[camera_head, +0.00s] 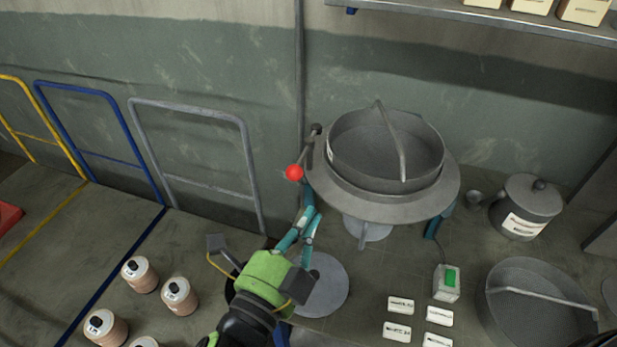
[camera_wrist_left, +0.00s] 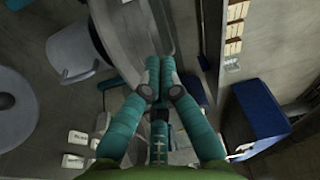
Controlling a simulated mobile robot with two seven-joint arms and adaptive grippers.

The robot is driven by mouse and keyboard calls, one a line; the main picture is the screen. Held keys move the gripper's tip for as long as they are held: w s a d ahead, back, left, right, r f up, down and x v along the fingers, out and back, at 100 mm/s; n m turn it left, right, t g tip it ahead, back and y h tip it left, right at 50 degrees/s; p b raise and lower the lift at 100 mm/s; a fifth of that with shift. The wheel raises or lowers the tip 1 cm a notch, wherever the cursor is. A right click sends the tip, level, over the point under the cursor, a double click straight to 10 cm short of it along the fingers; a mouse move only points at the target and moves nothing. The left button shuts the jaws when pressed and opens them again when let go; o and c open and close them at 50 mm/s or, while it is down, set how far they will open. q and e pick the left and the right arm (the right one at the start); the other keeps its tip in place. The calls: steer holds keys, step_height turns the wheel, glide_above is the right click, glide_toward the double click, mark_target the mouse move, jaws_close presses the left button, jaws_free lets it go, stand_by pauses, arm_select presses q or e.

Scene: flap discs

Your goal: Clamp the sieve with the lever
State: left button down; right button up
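The round grey sieve (camera_head: 372,150) with a bar handle sits on the grey shaker plate (camera_head: 385,208). The lever (camera_head: 307,148) stands at the plate's left edge, and its red ball knob (camera_head: 294,172) points to the lower left. My left gripper (camera_head: 309,208) is just below and slightly right of the knob, apart from it as far as I can see. In the left wrist view its teal fingers (camera_wrist_left: 158,75) come together at the tips with nothing visible between them. The knob cannot be made out in that view. My right gripper is not in view.
A second sieve (camera_head: 535,308) lies at the lower right, near a lidded pot (camera_head: 527,207). A box with a green button (camera_head: 447,283) and several white labels (camera_head: 401,305) are right of my left gripper. Several spools (camera_head: 179,296) stand lower left. Metal rails (camera_head: 195,110) line the wall.

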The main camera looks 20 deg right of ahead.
arm_select(q)
steer(key=f+p+x, duration=0.1)
steer(key=p+x, duration=0.2)
steer(key=x, duration=0.7)
steer(key=a+p, duration=0.1)
steer(key=a, duration=0.1)
steer(key=w+a+p, duration=0.1)
steer(key=a, duration=0.1)
steer(key=shift+w, duration=0.2)
steer(key=shift+d, duration=0.15)
